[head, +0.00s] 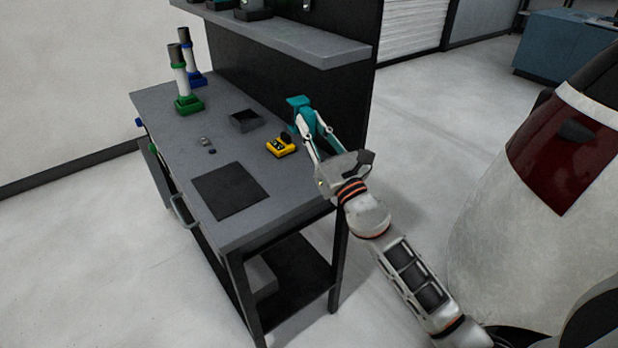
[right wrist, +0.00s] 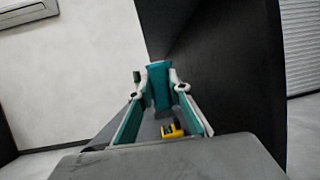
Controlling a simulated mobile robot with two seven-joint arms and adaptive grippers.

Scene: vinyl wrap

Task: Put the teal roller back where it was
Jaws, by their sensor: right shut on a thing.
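The teal roller (head: 298,101) is at the back right of the workbench in the head view, near the dark back panel. My right gripper (head: 309,122) reaches over the bench's right edge and is shut on it. In the right wrist view, the roller (right wrist: 158,82) stands up between the two fingertips (right wrist: 160,92). Its lower part is partly hidden by the fingers. I cannot tell whether the roller touches the bench top. My left gripper is not in view.
On the workbench (head: 182,128) are a yellow tool (head: 282,147), a small dark tray (head: 244,121), a dark mat (head: 230,191), and rolls on green (head: 188,105) and blue (head: 196,78) stands. A grey shelf (head: 290,40) overhangs the back.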

